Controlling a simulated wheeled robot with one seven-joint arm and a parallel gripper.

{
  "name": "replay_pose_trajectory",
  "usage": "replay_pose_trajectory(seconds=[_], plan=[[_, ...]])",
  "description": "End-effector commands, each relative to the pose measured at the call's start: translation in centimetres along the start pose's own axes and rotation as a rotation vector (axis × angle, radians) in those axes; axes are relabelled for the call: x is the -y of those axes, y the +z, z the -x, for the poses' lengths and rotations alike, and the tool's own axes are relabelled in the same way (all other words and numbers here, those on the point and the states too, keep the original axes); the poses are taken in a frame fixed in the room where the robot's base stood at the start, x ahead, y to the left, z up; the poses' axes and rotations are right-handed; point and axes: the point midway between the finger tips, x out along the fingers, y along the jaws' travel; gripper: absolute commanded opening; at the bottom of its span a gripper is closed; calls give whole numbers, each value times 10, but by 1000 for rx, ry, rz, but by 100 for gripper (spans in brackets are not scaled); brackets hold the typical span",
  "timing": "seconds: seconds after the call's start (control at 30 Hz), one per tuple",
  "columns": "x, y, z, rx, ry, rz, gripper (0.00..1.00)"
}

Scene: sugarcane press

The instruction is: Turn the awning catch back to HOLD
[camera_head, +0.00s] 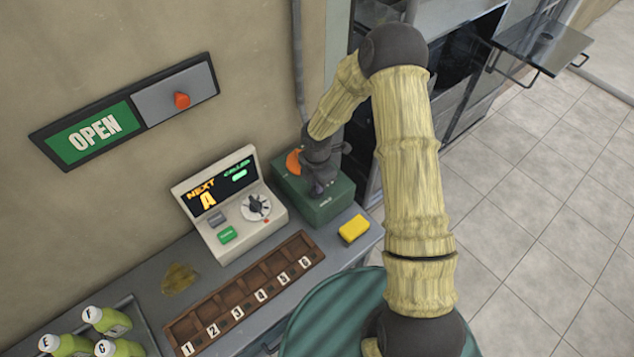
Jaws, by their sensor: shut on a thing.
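The awning catch appears to be the dark green box (330,210) on the counter, with an orange part (293,161) showing at its left rear. Small pale lettering is on the box's front, too small to read surely. My gripper (318,188) points down over the top of the box and is shut on the catch's handle. The gripper and wrist hide most of the handle, so its exact angle cannot be told.
Left of the box stands a cream console (228,200) with a dial and screen. A yellow block (354,229) lies close to its right. A numbered wooden rack (245,293), green bottles (107,321) and a wall OPEN sign (95,132) are farther left. Tiled floor (540,190) is clear at right.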

Motion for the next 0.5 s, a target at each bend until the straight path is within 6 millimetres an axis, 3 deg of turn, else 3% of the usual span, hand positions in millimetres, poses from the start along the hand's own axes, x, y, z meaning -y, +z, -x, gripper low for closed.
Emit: replay_pose_trajectory(seconds=[0.5], plan=[[-1, 0, -1, 1, 2, -155, 0]])
